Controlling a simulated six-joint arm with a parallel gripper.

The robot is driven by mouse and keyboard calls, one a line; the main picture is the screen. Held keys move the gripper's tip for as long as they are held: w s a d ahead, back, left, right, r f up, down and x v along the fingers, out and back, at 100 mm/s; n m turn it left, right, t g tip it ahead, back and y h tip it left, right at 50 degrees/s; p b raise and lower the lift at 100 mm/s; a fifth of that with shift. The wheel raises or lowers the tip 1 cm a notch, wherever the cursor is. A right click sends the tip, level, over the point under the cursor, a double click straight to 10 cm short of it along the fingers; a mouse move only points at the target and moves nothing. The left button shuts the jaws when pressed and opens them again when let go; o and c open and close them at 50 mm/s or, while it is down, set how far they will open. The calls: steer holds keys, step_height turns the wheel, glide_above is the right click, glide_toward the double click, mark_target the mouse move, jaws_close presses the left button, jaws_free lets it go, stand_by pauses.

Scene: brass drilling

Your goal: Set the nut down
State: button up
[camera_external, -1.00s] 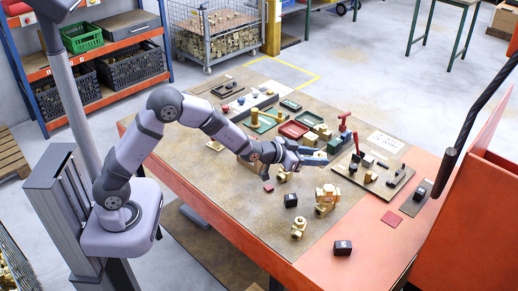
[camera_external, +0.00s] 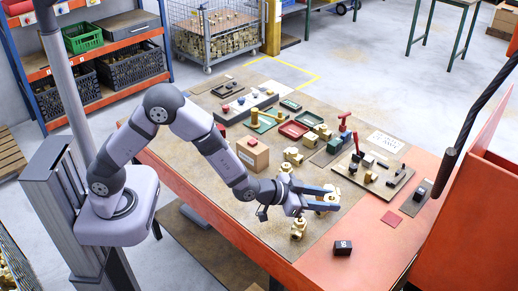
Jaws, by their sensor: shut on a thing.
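My gripper (camera_external: 329,198) is low over the right part of the bench mat, its two fingers pointing right. It is shut on a small brass-coloured piece, most likely the nut, which is largely hidden between the fingers. Brass (camera_external: 333,194) shows at the fingertips, where a stack of brass fittings also stands. I cannot tell where the nut ends and the stack begins, or whether they touch. Another brass fitting (camera_external: 298,229) stands on the mat just in front of the gripper.
A cardboard-coloured box (camera_external: 252,153) with a red piece on top stands left of more brass fittings (camera_external: 293,156). A tool board (camera_external: 373,172) lies behind and to the right.

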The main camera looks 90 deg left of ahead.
steer(key=s+a+n+g+y, duration=0.6)
steer(key=s+a, duration=0.3)
steer(key=s, duration=0.5)
steer(key=s+a+n+g+y, duration=0.55)
steer(key=s+a+n, duration=0.25)
steer(key=s, duration=0.5)
steer(key=shift+h, duration=0.45)
steer(key=shift+s+f+p, duration=0.1)
steer(key=shift+f+p, duration=0.5)
steer(key=shift+f, duration=2.8)
steer(key=shift+f, duration=0.1)
steer(key=shift+f, duration=2)
steer(key=shift+f, duration=0.1)
